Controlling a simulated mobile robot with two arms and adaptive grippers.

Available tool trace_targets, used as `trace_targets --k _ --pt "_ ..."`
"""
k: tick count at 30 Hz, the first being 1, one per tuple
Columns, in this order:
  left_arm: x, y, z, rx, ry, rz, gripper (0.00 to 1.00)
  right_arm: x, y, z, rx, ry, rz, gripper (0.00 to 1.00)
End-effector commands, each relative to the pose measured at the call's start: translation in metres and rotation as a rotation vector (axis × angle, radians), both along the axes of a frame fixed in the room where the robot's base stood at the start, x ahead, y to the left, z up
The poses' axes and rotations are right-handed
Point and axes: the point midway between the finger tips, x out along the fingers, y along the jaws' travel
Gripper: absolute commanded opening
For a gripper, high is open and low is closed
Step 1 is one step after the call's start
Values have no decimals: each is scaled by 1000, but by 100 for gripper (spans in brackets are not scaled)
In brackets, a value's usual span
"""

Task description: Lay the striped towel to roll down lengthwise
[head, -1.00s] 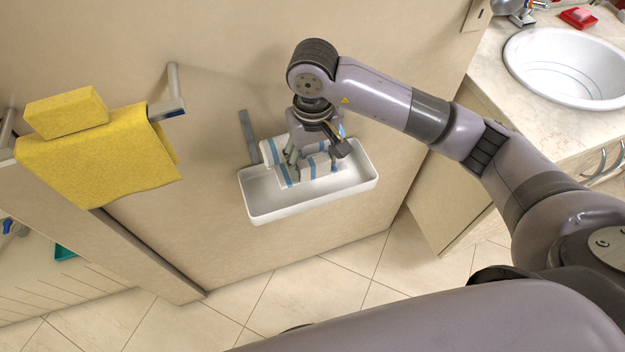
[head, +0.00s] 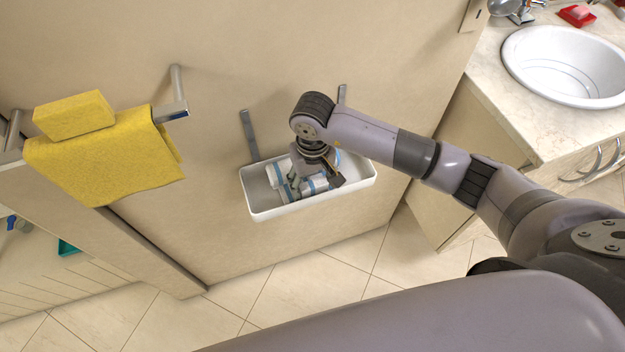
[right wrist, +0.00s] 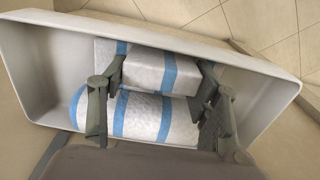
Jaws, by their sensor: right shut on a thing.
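Two white towel pieces with blue stripes show in the right wrist view: a squared, block-like one (right wrist: 150,72) and a rounded roll (right wrist: 140,119) beside it. More striped white cloth shows at the block's left. My right gripper (right wrist: 162,86) has its fingers on both sides of the block-like striped towel and is shut on it. In the head view, the right gripper (head: 306,184) is down inside the white wall tray (head: 262,215), with striped towel (head: 316,186) around its fingers, partly hidden by the wrist. My left gripper is out of view.
The tray's right end is free. A metal bracket (head: 249,135) stands at its back left. A yellow towel (head: 110,165) hangs on a rail at left, with a yellow block (head: 75,115) on top. The sink counter (head: 520,120) is at right.

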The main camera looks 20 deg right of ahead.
Motion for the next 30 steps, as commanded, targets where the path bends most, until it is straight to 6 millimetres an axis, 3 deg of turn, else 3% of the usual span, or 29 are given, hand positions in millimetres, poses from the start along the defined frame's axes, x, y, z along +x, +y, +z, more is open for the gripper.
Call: trace_targets --k 1,2,10,23,30 --pt "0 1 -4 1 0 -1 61 0 0 -3 0 -1 0 24" --pt "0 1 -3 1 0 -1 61 0 0 -3 0 0 0 58" --pt "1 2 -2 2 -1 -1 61 0 0 -1 0 1 0 76" --pt "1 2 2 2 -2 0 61 0 0 4 0 -1 0 78" --pt "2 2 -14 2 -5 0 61 2 -1 46 0 -7 2 78"
